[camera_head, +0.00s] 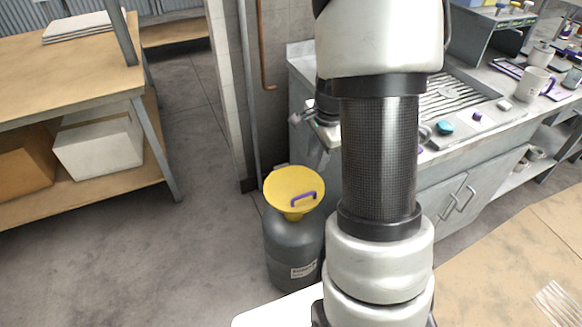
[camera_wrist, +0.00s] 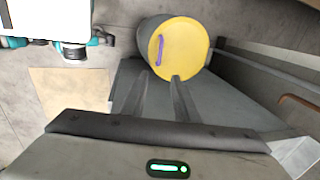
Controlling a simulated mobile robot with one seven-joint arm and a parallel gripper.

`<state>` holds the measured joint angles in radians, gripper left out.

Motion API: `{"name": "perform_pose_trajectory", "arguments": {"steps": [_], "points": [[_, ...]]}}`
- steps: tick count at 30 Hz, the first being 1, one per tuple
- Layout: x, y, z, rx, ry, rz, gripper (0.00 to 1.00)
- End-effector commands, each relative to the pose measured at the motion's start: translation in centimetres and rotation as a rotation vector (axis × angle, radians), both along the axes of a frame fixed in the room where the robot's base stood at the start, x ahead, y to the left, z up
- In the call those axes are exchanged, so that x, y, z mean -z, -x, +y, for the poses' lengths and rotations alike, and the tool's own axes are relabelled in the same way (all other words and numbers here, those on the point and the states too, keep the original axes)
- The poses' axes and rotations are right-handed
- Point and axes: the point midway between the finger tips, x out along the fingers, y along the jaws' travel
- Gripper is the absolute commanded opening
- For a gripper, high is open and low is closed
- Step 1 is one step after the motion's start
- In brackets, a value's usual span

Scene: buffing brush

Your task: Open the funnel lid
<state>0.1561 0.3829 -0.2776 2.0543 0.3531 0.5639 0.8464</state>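A yellow funnel (camera_head: 294,208) stands in the top of a dark grey jug (camera_head: 290,247) on the floor. Its round yellow lid (camera_head: 285,180) lies shut over the mouth and bears a purple handle (camera_head: 304,198). In the wrist view the lid (camera_wrist: 186,50) and its purple handle (camera_wrist: 160,50) lie just beyond my fingertips. My gripper (camera_wrist: 159,76) has its two fingers apart, with nothing between them. They point toward the lid, apart from the handle as far as I can tell. In the head view my gripper is partly hidden behind my arm.
A grey sink counter (camera_head: 465,130) with mugs and small items stands right of and behind the jug. A wall with a copper pipe (camera_head: 263,50) is behind it. A wooden bench (camera_head: 70,75) with boxes stands left. The floor (camera_head: 190,240) between is clear.

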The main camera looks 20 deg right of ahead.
Motion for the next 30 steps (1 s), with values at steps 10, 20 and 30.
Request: {"name": "perform_pose_trajectory", "arguments": {"steps": [10,20,30], "points": [[5.9,-1.0,-0.1,0.007,-0.002,0.006,0.28],[12.9,-2.4,0.0,0.005,-0.002,0.005,0.28],[16.8,-3.3,0.1,0.004,-0.002,0.003,0.28]]}}
